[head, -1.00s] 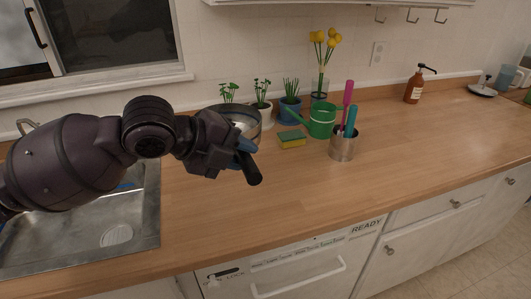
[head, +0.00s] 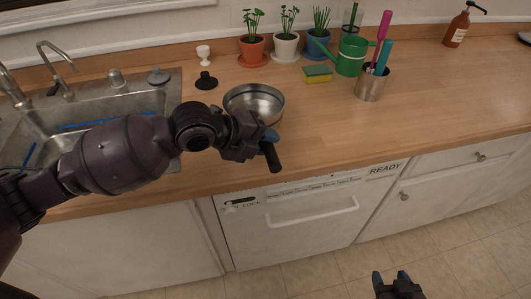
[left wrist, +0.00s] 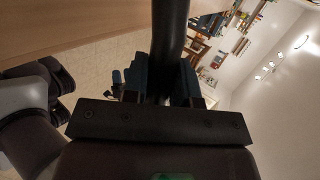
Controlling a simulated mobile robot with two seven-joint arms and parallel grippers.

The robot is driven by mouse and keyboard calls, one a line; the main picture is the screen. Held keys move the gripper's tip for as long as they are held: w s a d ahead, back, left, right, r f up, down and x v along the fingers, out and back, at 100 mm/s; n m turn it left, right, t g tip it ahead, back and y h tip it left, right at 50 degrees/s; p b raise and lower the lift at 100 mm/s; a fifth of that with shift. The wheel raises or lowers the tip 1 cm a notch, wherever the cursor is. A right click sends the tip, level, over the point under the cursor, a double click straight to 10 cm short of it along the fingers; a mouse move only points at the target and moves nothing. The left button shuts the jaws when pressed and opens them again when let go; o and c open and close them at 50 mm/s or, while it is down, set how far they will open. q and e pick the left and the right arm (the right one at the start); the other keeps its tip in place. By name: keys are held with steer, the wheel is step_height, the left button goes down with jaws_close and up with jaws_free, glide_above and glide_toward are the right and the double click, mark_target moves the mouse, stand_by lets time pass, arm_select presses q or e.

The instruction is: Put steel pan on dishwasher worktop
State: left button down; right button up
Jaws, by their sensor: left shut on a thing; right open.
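The steel pan (head: 262,100) is a round metal bowl-shaped pan with a black handle (head: 271,157). It shows in the head view over the wooden worktop (head: 310,120), above the white dishwasher (head: 290,215). My left gripper (head: 268,137) is shut on the black handle. The left wrist view shows the handle (left wrist: 170,30) between the fingers. The gripper hides part of the pan, and I cannot tell whether its base touches the worktop. My right gripper (head: 392,284) is open and empty, low over the floor at the bottom of the head view.
A sink (head: 85,115) lies at the left. The worktop's front right is clear.

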arm_select(q)
steer(key=shift+f, duration=2.2)
steer(key=c, duration=0.9)
jaws_free()
steer(key=shift+f, duration=0.1)
steer(key=shift+r, duration=0.2)
steer(key=v, duration=1.2)
steer(key=shift+f, duration=0.1)
